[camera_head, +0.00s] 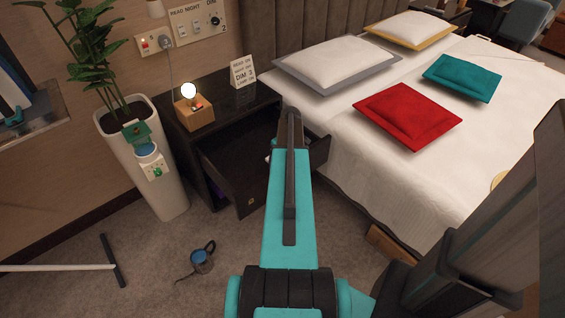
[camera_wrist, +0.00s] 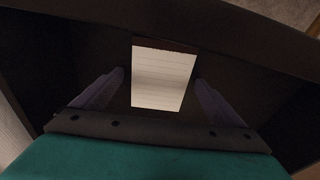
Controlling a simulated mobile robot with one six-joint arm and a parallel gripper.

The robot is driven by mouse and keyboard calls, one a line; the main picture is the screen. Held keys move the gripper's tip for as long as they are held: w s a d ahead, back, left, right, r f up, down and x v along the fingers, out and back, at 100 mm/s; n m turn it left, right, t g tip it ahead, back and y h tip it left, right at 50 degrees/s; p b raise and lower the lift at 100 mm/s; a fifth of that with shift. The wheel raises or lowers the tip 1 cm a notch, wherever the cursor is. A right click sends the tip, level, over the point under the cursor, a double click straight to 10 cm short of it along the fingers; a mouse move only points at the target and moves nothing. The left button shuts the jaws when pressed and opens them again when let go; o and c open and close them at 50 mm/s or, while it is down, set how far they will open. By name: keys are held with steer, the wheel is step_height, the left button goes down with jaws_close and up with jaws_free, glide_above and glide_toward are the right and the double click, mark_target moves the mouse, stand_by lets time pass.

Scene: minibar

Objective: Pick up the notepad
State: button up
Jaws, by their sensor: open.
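The notepad (camera_wrist: 163,78) shows in the wrist view as a white lined pad with a dark strip along its top edge. It lies inside the dark open drawer of the nightstand. My gripper (camera_wrist: 160,82) is open, with one finger on each side of the pad. I cannot tell whether the fingers touch it. In the head view the open drawer (camera_head: 231,180) shows, but my arm covers part of it and hides the notepad and my gripper.
The nightstand (camera_head: 240,101) carries a small lit lamp (camera_head: 190,92) and a sign card (camera_head: 243,71). The bed (camera_head: 390,150) stands close on the right. A tall planter (camera_head: 150,185) stands on the left.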

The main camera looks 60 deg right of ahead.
steer(key=c, duration=1.2)
steer(key=shift+r, duration=0.15)
step_height(320, 180, up, 10)
steer(key=shift+f+p, duration=0.15)
steer(key=shift+p, duration=0.25)
